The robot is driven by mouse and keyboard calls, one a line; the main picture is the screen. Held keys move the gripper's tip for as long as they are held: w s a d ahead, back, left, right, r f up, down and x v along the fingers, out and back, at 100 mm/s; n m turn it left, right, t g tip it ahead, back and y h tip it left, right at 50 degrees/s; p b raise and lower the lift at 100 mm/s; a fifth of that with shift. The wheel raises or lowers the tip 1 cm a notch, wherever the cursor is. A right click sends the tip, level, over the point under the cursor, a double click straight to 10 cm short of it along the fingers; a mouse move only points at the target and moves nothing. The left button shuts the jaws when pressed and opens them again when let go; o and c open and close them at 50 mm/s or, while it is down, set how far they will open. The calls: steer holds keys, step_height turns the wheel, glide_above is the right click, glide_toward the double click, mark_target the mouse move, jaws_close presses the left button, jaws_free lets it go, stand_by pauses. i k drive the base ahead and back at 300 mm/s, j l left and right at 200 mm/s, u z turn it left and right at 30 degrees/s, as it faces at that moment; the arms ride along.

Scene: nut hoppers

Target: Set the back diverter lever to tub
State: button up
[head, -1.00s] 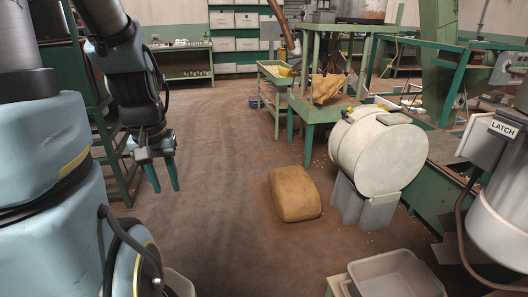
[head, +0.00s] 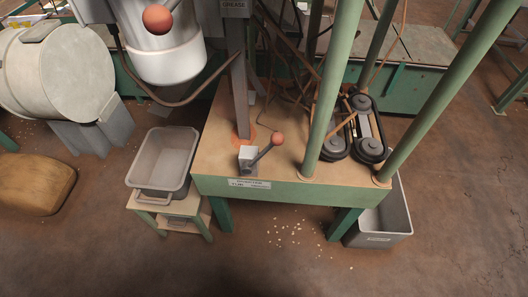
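A diverter lever with a red ball knob (head: 277,139) stands on a small grey block (head: 250,157) at the front edge of a wooden-topped green table. Its arm leans up and to the right. A white label (head: 250,183) below it seems to read "DIVERTER" and "TUB"; the rest is too small to read. I cannot tell whether this is the back lever. A grey tub (head: 163,162) stands on a low stand left of the table. My gripper is out of view.
Another red ball knob (head: 157,18) sits on a white hopper (head: 165,60) at upper left. Green posts (head: 333,90) and belt pulleys (head: 365,130) stand on the table's right. A grey bin (head: 385,218) is on the floor at right. The front floor is clear except scattered nuts.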

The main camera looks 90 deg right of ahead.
mark_target(277, 139)
steer(key=k+z, duration=0.1)
steer(key=k, duration=0.6)
steer(key=j+z, duration=0.1)
steer(key=z, duration=1.95)
steer(key=i+j, duration=0.35)
steer(key=j, duration=0.2)
